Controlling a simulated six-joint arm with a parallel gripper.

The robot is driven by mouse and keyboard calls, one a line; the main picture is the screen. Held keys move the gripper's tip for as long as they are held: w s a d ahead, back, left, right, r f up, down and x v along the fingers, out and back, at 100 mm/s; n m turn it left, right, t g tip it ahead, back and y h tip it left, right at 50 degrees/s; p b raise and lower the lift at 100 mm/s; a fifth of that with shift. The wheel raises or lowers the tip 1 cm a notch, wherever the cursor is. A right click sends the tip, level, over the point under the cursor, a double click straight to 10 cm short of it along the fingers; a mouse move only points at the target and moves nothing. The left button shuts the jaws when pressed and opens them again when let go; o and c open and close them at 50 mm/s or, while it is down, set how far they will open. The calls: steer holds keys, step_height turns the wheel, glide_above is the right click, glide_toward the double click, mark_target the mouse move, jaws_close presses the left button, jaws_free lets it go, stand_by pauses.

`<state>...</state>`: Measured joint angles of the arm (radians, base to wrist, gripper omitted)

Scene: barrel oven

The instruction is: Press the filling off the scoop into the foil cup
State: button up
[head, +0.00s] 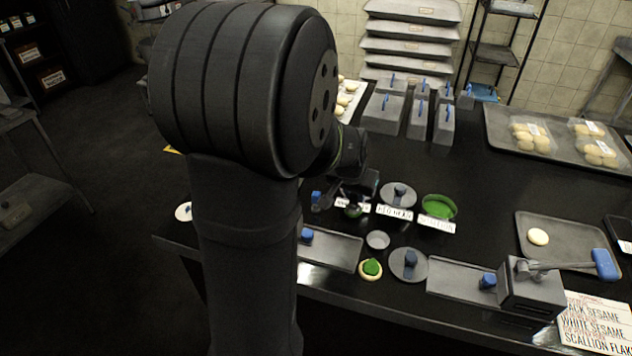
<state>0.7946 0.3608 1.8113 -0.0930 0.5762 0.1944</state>
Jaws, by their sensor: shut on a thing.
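My gripper (357,188) is at the back of the near work area, partly hidden by my own arm. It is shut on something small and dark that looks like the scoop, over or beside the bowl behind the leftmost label. I cannot make out the scoop's shape or any filling on it. A small silver foil cup (377,240) stands on the black counter, nearer the front than my gripper and apart from it; it looks empty. A pale dough round (363,277) with green filling (372,267) on top lies just in front of the cup.
A green scallion bowl (438,207) stands behind its label (437,224). Round lids with blue knobs lie by the red bean label (394,212) and right of the cup (410,264). Grey trays (333,249) (455,277) flank the cup area.

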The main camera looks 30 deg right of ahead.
steer(key=m, duration=0.1)
glide_above(376, 244)
steer(key=shift+f, duration=3.1)
steer(key=shift+f, duration=0.85)
step_height(376, 244, up, 7)
stand_by(0.5)
